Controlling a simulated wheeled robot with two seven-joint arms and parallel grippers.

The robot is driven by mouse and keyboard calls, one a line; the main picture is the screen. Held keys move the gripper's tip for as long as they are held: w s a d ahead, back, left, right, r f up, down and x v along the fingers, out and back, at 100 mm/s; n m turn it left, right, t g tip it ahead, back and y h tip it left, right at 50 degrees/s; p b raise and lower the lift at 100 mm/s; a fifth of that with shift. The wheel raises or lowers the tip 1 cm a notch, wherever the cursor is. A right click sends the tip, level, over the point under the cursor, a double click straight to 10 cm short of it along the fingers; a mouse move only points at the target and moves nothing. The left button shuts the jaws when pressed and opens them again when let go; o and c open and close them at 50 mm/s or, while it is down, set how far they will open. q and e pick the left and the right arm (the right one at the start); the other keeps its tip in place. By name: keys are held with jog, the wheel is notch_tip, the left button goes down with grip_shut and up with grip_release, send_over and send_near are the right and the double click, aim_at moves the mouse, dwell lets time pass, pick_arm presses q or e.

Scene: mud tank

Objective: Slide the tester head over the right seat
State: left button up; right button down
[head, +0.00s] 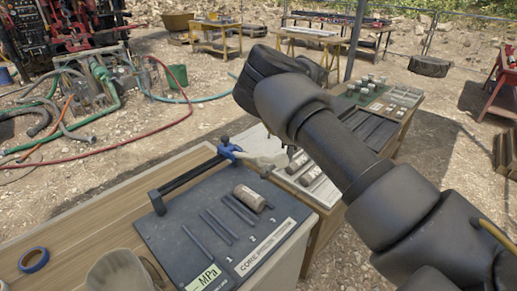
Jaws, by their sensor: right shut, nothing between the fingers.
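The core tester (165,235) is a dark plate with slots numbered 1, 2 and 3, on a wooden bench. A tan core (249,197) lies in the right seat, by number 3. A black rail (192,176) runs along the plate's back edge. The blue tester head (229,148) is at the rail's far right end, beyond the core as seen here. My right arm crosses from the lower right. Contact is unclear; my forearm hides part of the hand. My left gripper is out of view.
Blue tape (33,260) lies on the bench at left. A pale rounded thing (115,272) is cut off at the bottom edge. Behind the tester, a table (370,130) holds trays of cores and cups. Hoses lie on the ground at left.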

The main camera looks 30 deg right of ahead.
aim_at(281, 157)
jog(key=shift+s+a, duration=0.3)
jog(key=shift+a, duration=0.65)
jog(key=shift+s+a, duration=0.25)
jog(key=shift+a, duration=0.7)
jog(key=shift+s+a, duration=0.3)
jog(key=shift+a, duration=0.65)
jog(key=shift+w+d+r+p, duration=0.25)
jog(key=shift+d+r+p, duration=0.4)
jog(key=shift+d, duration=0.1)
jog(key=shift+w+d+r+p, duration=0.2)
jog(key=shift+d+r+p, duration=0.2)
jog(key=shift+d, duration=0.35)
notch_tip(281, 157, up, 8)
jog(key=p, duration=0.5)
jog(key=shift+p, duration=0.35)
